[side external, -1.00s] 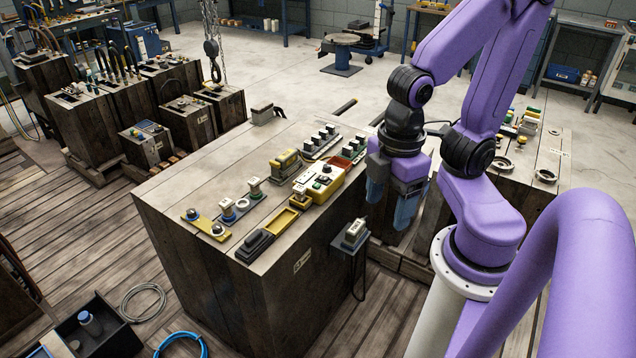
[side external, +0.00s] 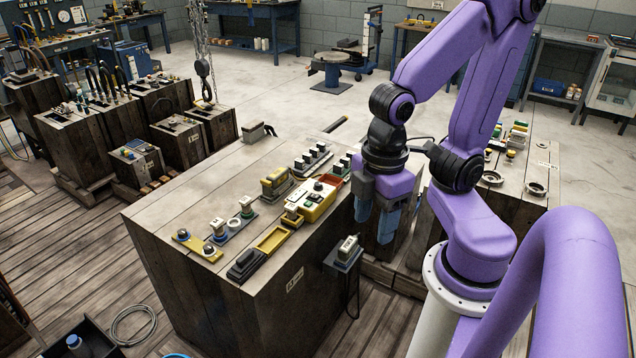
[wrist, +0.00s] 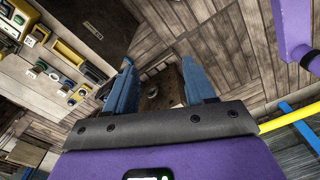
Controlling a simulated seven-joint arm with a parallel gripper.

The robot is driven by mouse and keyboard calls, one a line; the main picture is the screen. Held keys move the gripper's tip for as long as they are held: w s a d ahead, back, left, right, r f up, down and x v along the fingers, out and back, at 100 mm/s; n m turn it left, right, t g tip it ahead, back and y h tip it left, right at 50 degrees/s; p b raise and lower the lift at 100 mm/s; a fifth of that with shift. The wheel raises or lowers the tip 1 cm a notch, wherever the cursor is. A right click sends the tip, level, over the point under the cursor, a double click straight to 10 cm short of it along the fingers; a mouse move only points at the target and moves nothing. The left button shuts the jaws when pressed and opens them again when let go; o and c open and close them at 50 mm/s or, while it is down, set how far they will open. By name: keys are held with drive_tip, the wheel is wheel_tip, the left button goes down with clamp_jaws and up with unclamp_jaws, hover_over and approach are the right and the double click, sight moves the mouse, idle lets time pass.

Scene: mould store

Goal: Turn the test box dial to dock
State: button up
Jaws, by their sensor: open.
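The test box appears to be the yellow box with a pale top (side external: 317,203) on the wooden block. A small dark round knob, which looks like its dial (side external: 319,186), stands on the top; its setting is too small to read. My gripper (side external: 376,212) hangs to the right of the box, apart from it, beyond the block's right edge, with fingers pointing down. In the wrist view my gripper (wrist: 160,88) is open and empty, with wooden floor and a block below. Yellow parts show at the upper left there, with the test box hard to make out.
The wooden block (side external: 180,205) carries a yellow tray (side external: 272,239), a black block (side external: 246,264), a reddish tray (side external: 330,180) and several knobs and switches close around the box. The block's far left top is clear.

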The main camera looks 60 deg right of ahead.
drive_tip(key=w+d+m, duration=0.2)
drive_tip(key=w+d, duration=0.1)
drive_tip(key=w, duration=1.7)
drive_tip(key=m, duration=0.1)
hover_over(318, 183)
wheel_tip(318, 183, down, 7)
wheel_tip(318, 183, down, 18)
drive_tip(key=shift+s+r, duration=0.1)
drive_tip(key=shift+r, duration=0.15)
clamp_jaws()
